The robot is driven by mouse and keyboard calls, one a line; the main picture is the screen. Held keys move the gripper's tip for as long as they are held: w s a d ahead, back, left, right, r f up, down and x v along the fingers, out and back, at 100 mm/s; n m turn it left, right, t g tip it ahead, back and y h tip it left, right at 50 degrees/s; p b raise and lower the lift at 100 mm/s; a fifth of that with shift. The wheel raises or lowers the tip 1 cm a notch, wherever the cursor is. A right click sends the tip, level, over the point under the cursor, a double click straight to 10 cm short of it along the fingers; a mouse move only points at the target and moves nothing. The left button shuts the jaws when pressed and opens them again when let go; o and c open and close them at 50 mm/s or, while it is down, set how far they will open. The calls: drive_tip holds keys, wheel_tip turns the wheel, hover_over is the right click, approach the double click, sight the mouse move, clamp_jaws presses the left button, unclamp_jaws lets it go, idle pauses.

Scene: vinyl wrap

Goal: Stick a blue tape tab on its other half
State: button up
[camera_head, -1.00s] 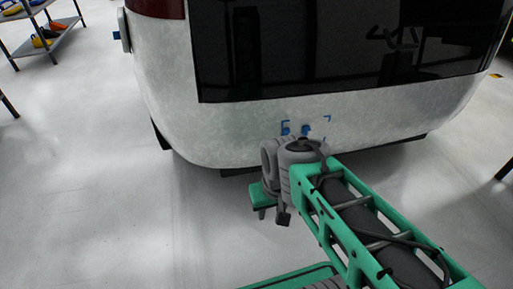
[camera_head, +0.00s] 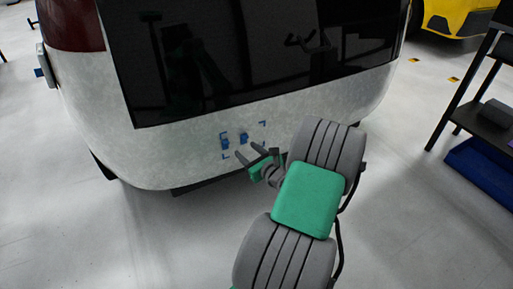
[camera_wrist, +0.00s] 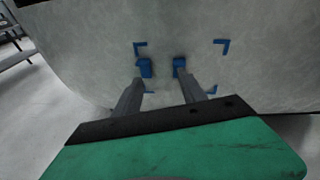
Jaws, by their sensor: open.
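A white curved vehicle panel (camera_head: 170,160) carries several blue corner marks (camera_wrist: 222,47). Two small blue tape tabs lie between the marks: a left tab (camera_wrist: 145,68) and a right tab (camera_wrist: 180,64), with a gap of bare panel between them. In the head view, the right tab (camera_head: 243,138) shows just above my gripper (camera_head: 248,151). My gripper also shows in the wrist view (camera_wrist: 161,79), open, its fingers pointing at the panel. Its left fingertip lines up with the left tab and its right fingertip with the right tab. Whether the fingertips touch the tabs cannot be told.
A dark rear window (camera_head: 250,60) sits above the panel. A dark shelf (camera_head: 490,130) with a blue bin (camera_head: 482,170) stands at the right. A yellow vehicle (camera_head: 455,18) is at the far right back. Grey floor is open at the lower left.

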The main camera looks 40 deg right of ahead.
sight(245, 137)
drive_tip(key=w+d+m+b, duration=0.1)
drive_tip(key=w, duration=0.1)
drive_tip(key=w+d+h, duration=0.1)
drive_tip(key=w+d, duration=0.1)
drive_tip(key=w+d+f+m+b, duration=0.1)
drive_tip(key=d, duration=0.1)
drive_tip(key=shift+w+m+b, duration=0.3)
drive_tip(key=shift+w+b, duration=0.05)
drive_tip(key=shift+w, duration=0.05)
drive_tip(key=shift+r, duration=0.1)
clamp_jaws()
drive_tip(key=c, duration=0.7)
unclamp_jaws()
drive_tip(key=shift+a, duration=0.1)
clamp_jaws()
